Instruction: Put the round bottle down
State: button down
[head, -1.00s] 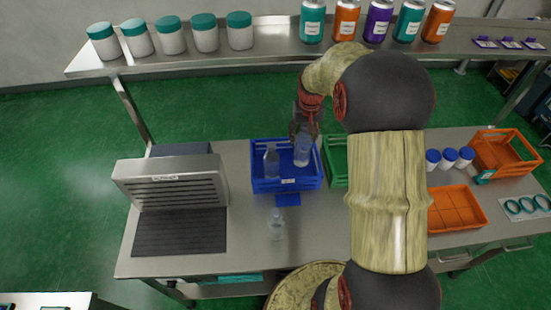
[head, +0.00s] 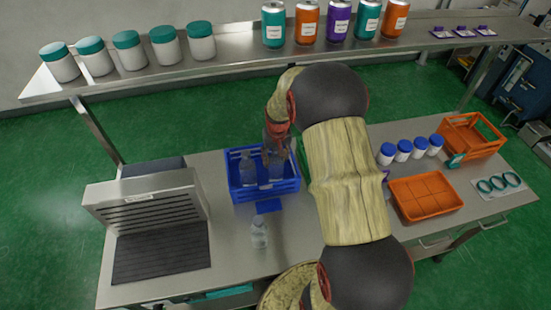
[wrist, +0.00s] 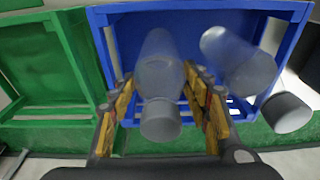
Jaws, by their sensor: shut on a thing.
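My gripper (head: 275,148) is over the right half of the blue crate (head: 262,193). In the wrist view my gripper (wrist: 162,105) is shut on a clear round bottle (wrist: 158,70) with a grey cap, held upright between the orange finger pads. The held bottle (head: 276,171) is inside the blue crate (wrist: 205,12); I cannot tell whether its base touches the crate floor. A second clear bottle (head: 247,168) stands to its left in the head view. In the wrist view that second bottle (wrist: 238,62) is on the right, apart from the held one.
Another clear bottle (head: 259,233) stands on the steel table in front of the crate. A green crate (wrist: 45,62) adjoins the blue one. A grey slatted machine (head: 150,210) stands left. An orange tray (head: 426,197) and several blue-lidded jars (head: 404,150) are right. A shelf (head: 230,62) runs behind.

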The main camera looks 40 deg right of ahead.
jog(key=shift+r, duration=0.15)
jog(key=c, duration=0.9)
grip_release()
jog(key=shift+f, duration=0.2)
jog(key=shift+r, duration=0.1)
